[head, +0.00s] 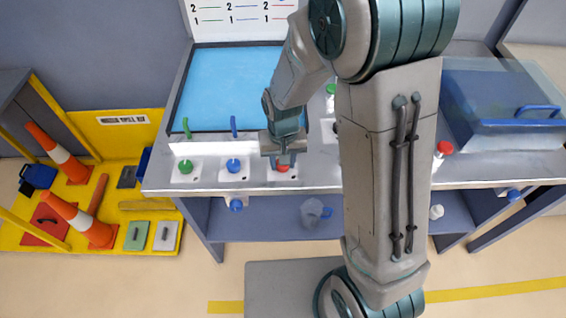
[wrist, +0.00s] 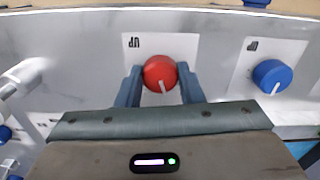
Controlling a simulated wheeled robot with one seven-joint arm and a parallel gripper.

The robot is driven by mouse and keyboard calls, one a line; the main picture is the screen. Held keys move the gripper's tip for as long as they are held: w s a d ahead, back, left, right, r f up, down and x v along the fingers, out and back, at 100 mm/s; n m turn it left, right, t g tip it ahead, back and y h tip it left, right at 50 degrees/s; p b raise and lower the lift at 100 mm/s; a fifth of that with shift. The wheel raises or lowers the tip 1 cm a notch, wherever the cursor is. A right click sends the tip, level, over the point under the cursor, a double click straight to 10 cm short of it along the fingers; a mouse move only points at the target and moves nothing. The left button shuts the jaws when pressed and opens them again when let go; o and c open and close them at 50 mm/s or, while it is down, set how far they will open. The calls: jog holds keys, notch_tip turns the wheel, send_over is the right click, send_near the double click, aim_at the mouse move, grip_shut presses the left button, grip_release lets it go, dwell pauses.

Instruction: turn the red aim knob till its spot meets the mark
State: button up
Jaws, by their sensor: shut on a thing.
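The red aim knob (wrist: 160,72) sits on a white plate on the metal panel, with a pale pointer line on its face; it also shows in the head view (head: 282,167), partly covered by my gripper. My gripper (wrist: 160,86) has one finger on each side of the red knob and is shut on it. In the head view my gripper (head: 284,158) reaches down onto the knob from above. The blue panel (head: 228,88) behind the knobs is partly hidden by my arm. I cannot make out the spot or the mark.
A blue knob (head: 233,166) and a green knob (head: 186,167) are left of the red one. A white bottle with a red cap (head: 442,152) stands at the right. Orange cones (head: 68,162) lean in a yellow bay at far left.

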jog(key=shift+n, duration=0.6)
jog(key=o, duration=1)
notch_tip(320, 180, up, 14)
jog(key=shift+b, duration=0.4)
